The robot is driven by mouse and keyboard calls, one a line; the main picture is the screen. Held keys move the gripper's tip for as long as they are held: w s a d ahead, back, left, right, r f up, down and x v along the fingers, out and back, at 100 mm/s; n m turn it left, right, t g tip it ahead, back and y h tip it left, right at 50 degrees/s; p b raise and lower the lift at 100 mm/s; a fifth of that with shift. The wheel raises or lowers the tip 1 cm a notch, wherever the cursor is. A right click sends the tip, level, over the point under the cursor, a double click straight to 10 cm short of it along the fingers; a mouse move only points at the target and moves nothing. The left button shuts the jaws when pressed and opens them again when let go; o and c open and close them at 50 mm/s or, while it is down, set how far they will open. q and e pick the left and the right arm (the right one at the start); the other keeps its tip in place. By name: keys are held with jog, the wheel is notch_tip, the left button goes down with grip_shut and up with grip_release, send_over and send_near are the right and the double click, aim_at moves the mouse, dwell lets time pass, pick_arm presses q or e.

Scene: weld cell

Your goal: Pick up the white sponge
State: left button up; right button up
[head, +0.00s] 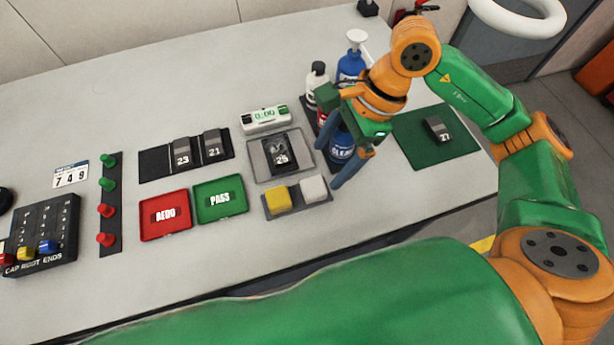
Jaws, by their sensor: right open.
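The white sponge (314,188) lies in the right half of a small dark tray (292,213) on the grey bench. A yellow sponge (278,199) lies beside it on the left. My right gripper (327,167) is open and empty, its blue-grey fingers pointing down and left. In the picture its fingertips are just above and right of the white sponge, apparently apart from it; the exact height is hard to tell. My left gripper is not in view.
A clear tray with block 25 (281,157) and a timer (265,118) stand behind the sponges. Bottles (351,66) stand close behind my right gripper, partly hidden by it. Green PASS (220,199) and red REDO (165,215) trays lie left. The bench front is clear.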

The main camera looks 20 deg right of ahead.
aim_at(315, 186)
jog(key=shift+s+a+f, duration=0.1)
jog(key=shift+s+f, duration=0.15)
jog(key=shift+f, duration=0.1)
jog(key=p+x, duration=0.3)
jog(key=shift+s+a+f, duration=0.3)
jog(key=x, duration=0.2)
jog(key=shift+w+f, duration=0.1)
jog(key=shift+f, duration=0.25)
jog(key=c, duration=1.4)
